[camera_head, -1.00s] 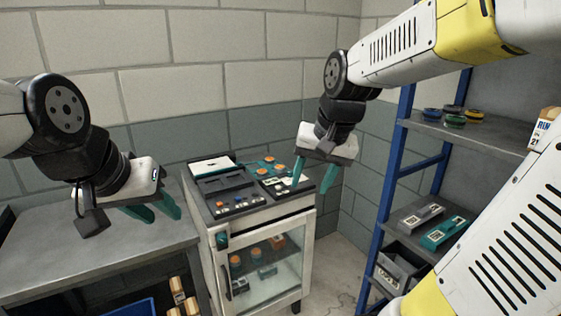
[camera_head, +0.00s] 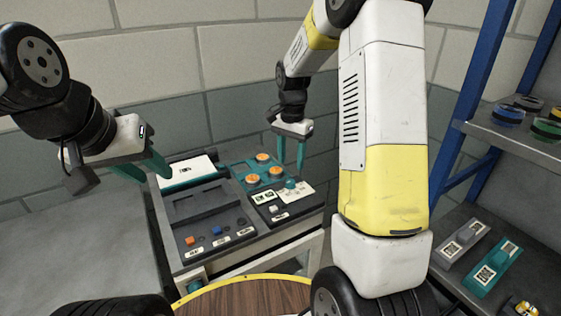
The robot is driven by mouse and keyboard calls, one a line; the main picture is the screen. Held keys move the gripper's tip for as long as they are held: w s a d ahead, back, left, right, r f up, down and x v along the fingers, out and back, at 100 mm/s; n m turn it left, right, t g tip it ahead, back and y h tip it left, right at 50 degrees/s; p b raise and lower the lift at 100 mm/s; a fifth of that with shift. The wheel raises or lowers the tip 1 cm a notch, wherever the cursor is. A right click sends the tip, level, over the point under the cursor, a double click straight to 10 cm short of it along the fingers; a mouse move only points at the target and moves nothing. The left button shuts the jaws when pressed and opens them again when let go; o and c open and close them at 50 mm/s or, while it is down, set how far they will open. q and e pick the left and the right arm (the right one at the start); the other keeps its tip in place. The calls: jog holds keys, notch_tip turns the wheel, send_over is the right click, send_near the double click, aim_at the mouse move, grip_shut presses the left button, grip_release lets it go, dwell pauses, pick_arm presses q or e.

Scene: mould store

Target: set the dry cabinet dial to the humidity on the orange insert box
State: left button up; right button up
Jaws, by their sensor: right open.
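The dry cabinet (camera_head: 265,248) stands in the middle, its top covered with trays and controls; its glass door is mostly out of view. A teal knob (camera_head: 195,287) shows low on its front left; its setting is not readable. A small orange block (camera_head: 189,241) lies in a labelled row on top; I cannot tell whether it is the orange insert box, and no humidity figure is readable. My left gripper (camera_head: 157,172) is open and empty near the cabinet's back left corner. My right gripper (camera_head: 290,166) is open and empty above the back right of the cabinet top.
A teal plate (camera_head: 238,170) with orange round pieces and a white card (camera_head: 298,192) lie on the cabinet top. A grey bench (camera_head: 70,240) is left, its visible top clear. A blue-framed shelf (camera_head: 530,141) with tape rolls and grey and teal items stands right.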

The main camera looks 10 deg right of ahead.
aim_at(290, 181)
notch_tip(290, 181, down, 7)
jog(key=shift+s+f, duration=0.1)
dwell(0.3)
jog(key=shift+c, duration=0.2)
grip_shut()
